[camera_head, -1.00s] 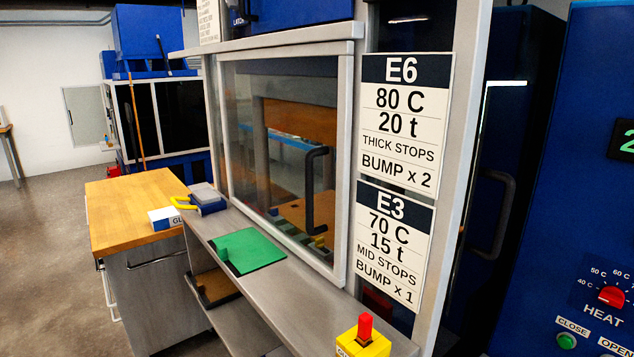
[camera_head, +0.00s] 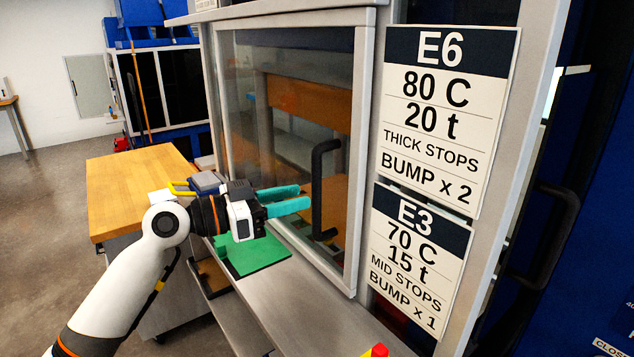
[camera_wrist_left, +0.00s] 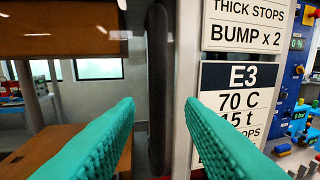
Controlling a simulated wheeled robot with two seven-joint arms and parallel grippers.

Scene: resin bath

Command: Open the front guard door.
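The front guard door (camera_head: 290,75) is a clear panel in a light grey frame, and it is shut. Its black vertical bar handle (camera_head: 318,190) is on the right part of the panel. My left gripper (camera_head: 290,200) has teal fingers and points at the handle from the left, a little short of it in the head view. In the left wrist view the handle (camera_wrist_left: 158,90) stands upright between and beyond the two parted fingers (camera_wrist_left: 160,115). The fingers are open and nothing is held. My right gripper is not in view.
A steel ledge (camera_head: 285,310) runs below the door, with a green mat (camera_head: 255,255) on it. A wooden-topped cabinet (camera_head: 120,190) stands at left. Signs E6 (camera_head: 445,120) and E3 (camera_head: 415,255) are on the post right of the door.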

